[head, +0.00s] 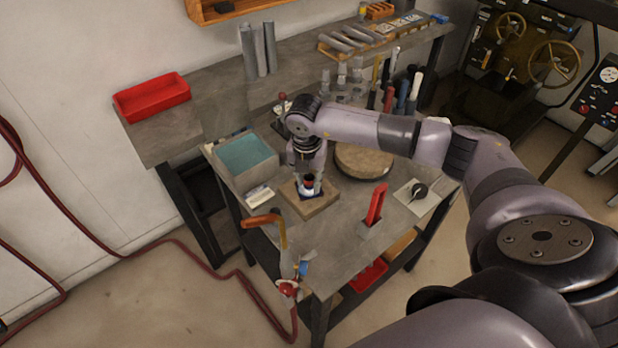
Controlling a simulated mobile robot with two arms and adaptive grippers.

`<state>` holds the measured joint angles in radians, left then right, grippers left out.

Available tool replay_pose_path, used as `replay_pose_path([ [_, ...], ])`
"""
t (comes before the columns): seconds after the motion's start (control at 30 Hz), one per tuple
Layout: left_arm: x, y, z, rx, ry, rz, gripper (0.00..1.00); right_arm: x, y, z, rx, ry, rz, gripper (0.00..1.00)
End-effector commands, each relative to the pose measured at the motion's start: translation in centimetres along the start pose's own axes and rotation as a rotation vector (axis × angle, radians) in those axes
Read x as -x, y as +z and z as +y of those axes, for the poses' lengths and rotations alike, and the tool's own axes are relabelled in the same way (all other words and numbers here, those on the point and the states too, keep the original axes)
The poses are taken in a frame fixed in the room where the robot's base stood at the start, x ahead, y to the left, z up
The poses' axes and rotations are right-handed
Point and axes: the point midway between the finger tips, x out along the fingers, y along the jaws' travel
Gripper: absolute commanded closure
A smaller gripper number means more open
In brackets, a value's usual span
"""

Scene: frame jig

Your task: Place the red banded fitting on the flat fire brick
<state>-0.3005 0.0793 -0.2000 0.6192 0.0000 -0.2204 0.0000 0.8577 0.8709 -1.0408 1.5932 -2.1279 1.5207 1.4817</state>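My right gripper (308,182) points down over the flat fire brick (322,208), a tan block on the near left part of the workbench. A small fitting (309,181) with a dark and red upper part and a pale lower part is between its fingers. The fitting is low over the brick's top, and its base seems to meet a dark patch there. Whether it touches the brick, and whether the fingers press on it, is too small to tell. My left gripper is not in view.
A grey box with a teal top (245,157) stands left of the brick. A round tan disc (364,160) lies behind it to the right. A red upright piece (375,205) and an orange-handled tool (263,220) are near the front. The bench middle is fairly clear.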

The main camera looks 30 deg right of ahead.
Motion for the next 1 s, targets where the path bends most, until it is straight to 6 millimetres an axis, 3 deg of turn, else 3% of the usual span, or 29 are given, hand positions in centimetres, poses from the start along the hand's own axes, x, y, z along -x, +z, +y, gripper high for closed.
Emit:
replay_pose_path([
  [0.2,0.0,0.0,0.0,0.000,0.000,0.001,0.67,0.0,0.0,0.0,0.000,0.000,0.000,0.57],
  [0.6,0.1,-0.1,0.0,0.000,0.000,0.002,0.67,0.8,0.1,0.1,0.000,0.003,-0.001,0.57],
  [1.0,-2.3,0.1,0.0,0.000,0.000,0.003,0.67,8.8,0.1,0.1,0.000,0.005,-0.003,0.57],
])
